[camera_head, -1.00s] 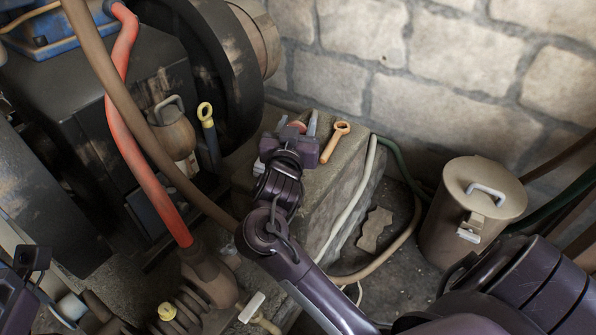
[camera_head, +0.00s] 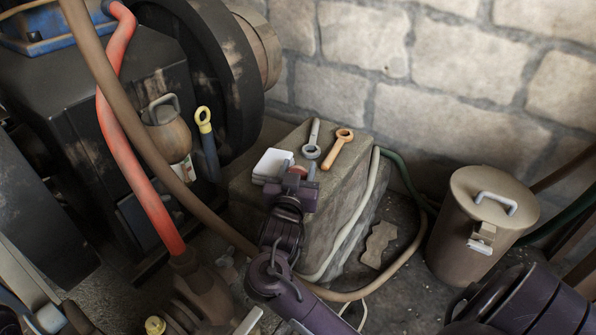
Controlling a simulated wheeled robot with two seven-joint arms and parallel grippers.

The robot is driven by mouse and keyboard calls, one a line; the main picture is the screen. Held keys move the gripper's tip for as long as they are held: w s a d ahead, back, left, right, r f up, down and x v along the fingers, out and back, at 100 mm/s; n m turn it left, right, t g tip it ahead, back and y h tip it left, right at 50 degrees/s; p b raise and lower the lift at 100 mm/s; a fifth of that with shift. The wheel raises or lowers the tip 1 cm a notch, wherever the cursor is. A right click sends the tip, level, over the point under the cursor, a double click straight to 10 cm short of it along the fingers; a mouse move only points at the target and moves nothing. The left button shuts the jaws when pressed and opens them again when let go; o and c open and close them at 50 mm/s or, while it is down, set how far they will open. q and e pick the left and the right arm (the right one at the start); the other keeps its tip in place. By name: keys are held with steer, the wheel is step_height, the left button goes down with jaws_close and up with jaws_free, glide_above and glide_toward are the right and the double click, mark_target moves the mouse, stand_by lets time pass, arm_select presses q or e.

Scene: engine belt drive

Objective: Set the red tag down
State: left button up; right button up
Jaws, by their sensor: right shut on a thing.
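The red tag (camera_head: 299,171) shows as a small red patch between the fingertips of my right gripper (camera_head: 297,174). The gripper is shut on it, over the near part of the stone block's top (camera_head: 262,208). The fingers and wrist hide most of the tag. I cannot tell whether the tag touches the block. Only a small dark purple part of mine shows at the lower left corner; my left gripper's fingers are not visible.
A white flat object (camera_head: 271,164) lies just left of the right gripper. A grey wrench (camera_head: 312,141) and an orange wrench (camera_head: 338,148) lie behind it. A lidded can (camera_head: 480,225) stands right. Hoses and the engine (camera_head: 95,120) crowd the left.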

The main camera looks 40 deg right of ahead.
steer(key=shift+f, duration=0.15)
steer(key=o, duration=1)
steer(key=shift+c, duration=0.2)
